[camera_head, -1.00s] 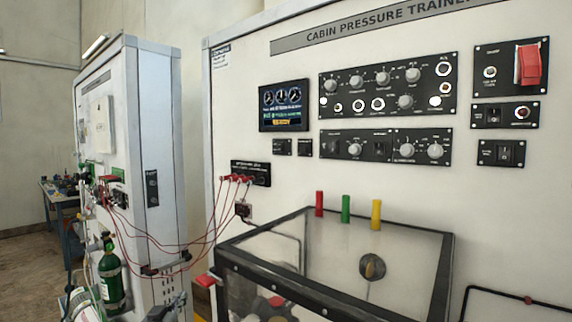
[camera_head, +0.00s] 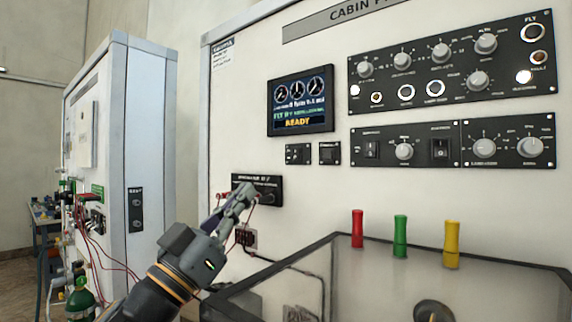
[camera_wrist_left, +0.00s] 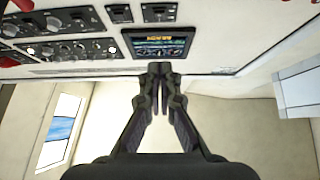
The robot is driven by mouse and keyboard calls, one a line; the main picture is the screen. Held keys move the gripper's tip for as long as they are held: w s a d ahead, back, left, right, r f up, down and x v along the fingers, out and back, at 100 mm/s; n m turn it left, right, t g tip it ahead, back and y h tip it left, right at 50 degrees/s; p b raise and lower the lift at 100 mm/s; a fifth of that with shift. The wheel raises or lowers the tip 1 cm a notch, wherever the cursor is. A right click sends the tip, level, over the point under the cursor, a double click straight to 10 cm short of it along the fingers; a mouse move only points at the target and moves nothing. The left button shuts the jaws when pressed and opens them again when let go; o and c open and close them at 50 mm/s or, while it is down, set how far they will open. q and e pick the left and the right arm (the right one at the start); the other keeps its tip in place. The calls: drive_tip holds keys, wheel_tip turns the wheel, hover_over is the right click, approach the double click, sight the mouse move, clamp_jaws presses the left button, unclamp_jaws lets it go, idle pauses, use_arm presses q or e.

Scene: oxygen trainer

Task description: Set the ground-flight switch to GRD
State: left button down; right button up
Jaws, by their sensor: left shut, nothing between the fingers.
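My left gripper (camera_head: 240,198) is in front of the cabin pressure trainer panel (camera_head: 230,120), by the small black module with red connectors (camera_head: 262,190) below the screen. Its fingers are together and empty; I cannot tell whether they touch anything. In the left wrist view the gripper (camera_wrist_left: 159,70) points toward the panel, which appears upside down. I cannot read which control is the ground-flight switch. Candidates are a rocker switch (camera_head: 372,149), another rocker (camera_head: 440,149), and two small modules (camera_head: 298,154) under the screen. My right gripper is out of view.
The screen (camera_head: 301,103) reads READY. A dark-framed clear box (camera_head: 370,285) juts out below the panel. Red (camera_head: 357,228), green (camera_head: 400,236) and yellow (camera_head: 451,244) cylinders stand at its back. A second cabinet (camera_head: 125,150) with red leads stands left.

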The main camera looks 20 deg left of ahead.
sight(295, 151)
use_arm(q)
drive_tip(key=p+x, duration=0.3)
drive_tip(key=x, duration=0.1)
drive_tip(key=w+f+p+x, duration=0.1)
drive_tip(key=p+x, duration=0.3)
drive_tip(key=f+p+x, duration=0.1)
drive_tip(key=p+x, duration=0.2)
drive_tip(key=x, duration=0.1)
drive_tip(key=shift+w+d+r+p, duration=0.1)
drive_tip(key=shift+w+d+p, duration=0.25)
drive_tip(key=shift+w, duration=0.3)
